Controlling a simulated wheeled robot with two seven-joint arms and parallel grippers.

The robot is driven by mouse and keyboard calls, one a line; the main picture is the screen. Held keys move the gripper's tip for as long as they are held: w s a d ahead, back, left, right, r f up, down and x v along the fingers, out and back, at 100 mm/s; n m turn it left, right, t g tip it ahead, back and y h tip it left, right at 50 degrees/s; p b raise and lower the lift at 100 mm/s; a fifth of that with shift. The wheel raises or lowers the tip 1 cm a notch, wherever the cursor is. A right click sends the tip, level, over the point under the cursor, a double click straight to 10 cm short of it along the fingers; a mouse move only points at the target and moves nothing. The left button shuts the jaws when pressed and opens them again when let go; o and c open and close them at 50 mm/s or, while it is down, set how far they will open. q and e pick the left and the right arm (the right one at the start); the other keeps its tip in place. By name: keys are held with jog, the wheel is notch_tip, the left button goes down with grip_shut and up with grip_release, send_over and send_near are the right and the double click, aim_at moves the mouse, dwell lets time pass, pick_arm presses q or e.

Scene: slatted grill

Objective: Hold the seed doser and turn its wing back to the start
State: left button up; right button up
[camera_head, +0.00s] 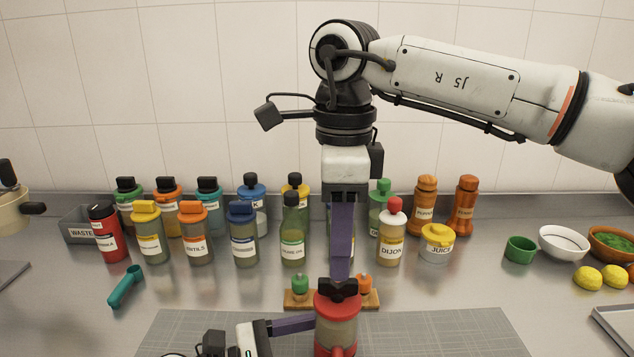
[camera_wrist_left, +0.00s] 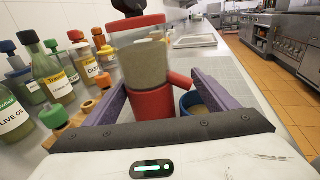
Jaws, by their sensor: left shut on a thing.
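The seed doser (camera_head: 338,333) stands upright on the grey mat at the bottom centre, with a red lid, clear body and red base. Its black wing (camera_head: 337,288) sits on top of the lid. In the left wrist view the doser (camera_wrist_left: 146,68) stands between the purple fingers, and a red spout (camera_wrist_left: 179,78) points right. My left gripper (camera_head: 314,323) comes from the left and is shut on the doser's body. My right gripper (camera_head: 340,276) points straight down with its fingertips at the wing. Its fingers overlap edge-on, so their gap is hidden.
A blue cup (camera_wrist_left: 193,103) is beside the doser below the spout. A wooden rack (camera_head: 298,300) with small green and orange-topped shakers stands just behind. Several bottles line the wall. A teal scoop (camera_head: 125,286) lies left; bowls and lemons (camera_head: 587,278) are right. The mat (camera_head: 440,330) has free room.

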pick_arm(q)
jog(key=o, duration=1.2)
jog(key=shift+a, duration=0.1)
